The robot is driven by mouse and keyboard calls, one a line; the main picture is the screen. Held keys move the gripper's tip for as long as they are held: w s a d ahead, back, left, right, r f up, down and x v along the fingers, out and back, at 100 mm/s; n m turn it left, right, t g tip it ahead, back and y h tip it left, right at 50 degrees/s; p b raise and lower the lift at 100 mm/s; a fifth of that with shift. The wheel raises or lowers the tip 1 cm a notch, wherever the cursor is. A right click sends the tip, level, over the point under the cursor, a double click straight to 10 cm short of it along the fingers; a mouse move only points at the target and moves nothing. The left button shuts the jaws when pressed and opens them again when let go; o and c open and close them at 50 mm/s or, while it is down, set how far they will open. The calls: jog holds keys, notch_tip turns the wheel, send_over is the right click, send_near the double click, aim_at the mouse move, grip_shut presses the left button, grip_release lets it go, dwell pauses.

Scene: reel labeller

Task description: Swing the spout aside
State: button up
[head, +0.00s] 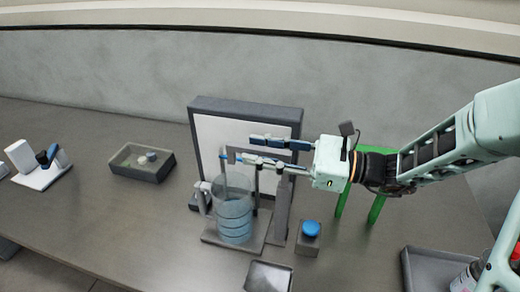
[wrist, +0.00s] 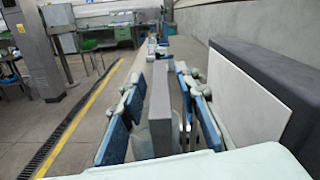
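The spout (head: 231,154) is a thin grey piece at the upper left end of the stand, over the clear jug (head: 234,207) with blue bands. My gripper (head: 250,149) reaches in from the right at the spout's height, with its blue-padded fingers apart. In the wrist view, my gripper (wrist: 163,110) has a grey bar (wrist: 160,100) standing between its fingers, with a gap on the left. The bar seems to be part of the spout stand. Whether the right finger touches it I cannot tell. The fingers partly hide the spout arm in the head view.
A dark-framed white panel (head: 213,128) stands close behind the gripper. A blue button on a grey box (head: 309,240) is at the stand's right. A grey tray (head: 143,163) and a white device (head: 40,170) lie to the left. A small tray (head: 268,277) is in front.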

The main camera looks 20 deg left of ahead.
grip_shut()
dwell(0.4)
jog(key=n+g+p, duration=0.1)
jog(key=g, duration=0.2)
jog(key=shift+s+r+n+h+p, duration=0.2)
jog(key=shift+s+n+h+p, duration=0.1)
jog(key=shift+s+n+p, duration=0.1)
jog(key=shift+s+d+f+n+g+h+p, duration=0.1)
jog(key=shift+s+n+g+h+p, duration=0.15)
jog(key=shift+n+g, duration=0.3)
jog(key=shift+s+d+f+n+g+h+p, duration=0.1)
jog(key=shift+s+d+n+g+h+p, duration=0.15)
jog(key=shift+g, duration=0.55)
jog(key=shift+s+n+g+h+p, duration=0.15)
jog(key=shift+n+g+h+p, duration=0.15)
jog(key=shift+n+g, duration=0.3)
grip_release()
